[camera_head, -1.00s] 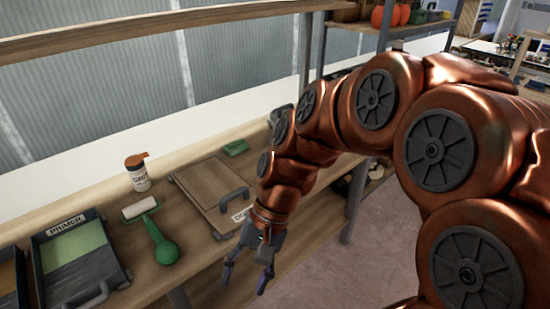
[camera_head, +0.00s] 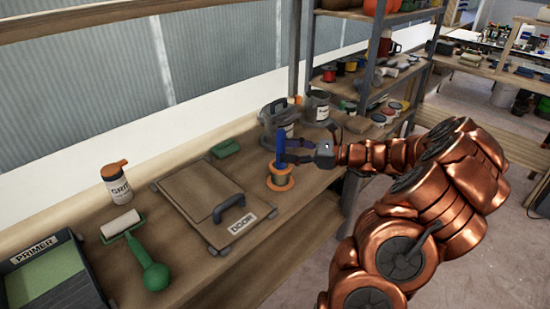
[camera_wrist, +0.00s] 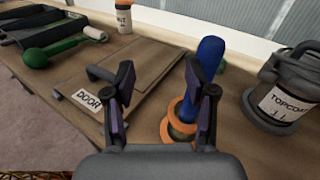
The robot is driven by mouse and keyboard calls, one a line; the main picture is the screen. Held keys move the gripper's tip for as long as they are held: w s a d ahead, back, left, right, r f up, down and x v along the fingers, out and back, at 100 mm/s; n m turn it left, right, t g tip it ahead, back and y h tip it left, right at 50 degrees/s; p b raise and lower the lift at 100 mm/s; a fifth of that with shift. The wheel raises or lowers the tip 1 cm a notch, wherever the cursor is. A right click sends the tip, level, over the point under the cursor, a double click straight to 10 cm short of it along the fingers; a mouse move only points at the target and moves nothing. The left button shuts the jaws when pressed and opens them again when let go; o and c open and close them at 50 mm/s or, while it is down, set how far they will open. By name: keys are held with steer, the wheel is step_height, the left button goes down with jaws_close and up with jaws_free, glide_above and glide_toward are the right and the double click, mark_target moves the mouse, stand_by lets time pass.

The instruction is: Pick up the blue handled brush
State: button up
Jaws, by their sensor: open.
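The blue handled brush (camera_head: 281,146) stands handle up in a small holder with orange rims (camera_head: 280,180) on the workbench. In the wrist view the blue handle (camera_wrist: 208,60) leans slightly right, and the orange-rimmed holder (camera_wrist: 168,126) is below it. My gripper (camera_head: 293,152) is at the handle's height, beside it. In the wrist view my gripper (camera_wrist: 160,80) is open and empty between its fingers. The right finger overlaps the handle, which lies right of the middle of the gap. The brush's lower end is hidden. I cannot tell whether the finger touches the handle.
A TOPCOAT can (camera_wrist: 283,95) stands close on the right. Shelves (camera_head: 375,90) stand behind.

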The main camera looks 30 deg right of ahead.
mark_target(281, 144)
steer(key=d+f+m+t+h, duration=0.1)
steer(key=d+f+m+t, duration=0.15)
steer(key=d, duration=0.35)
steer(key=shift+p+x, duration=0.55)
steer(key=shift+x, duration=3.6)
jaws_close()
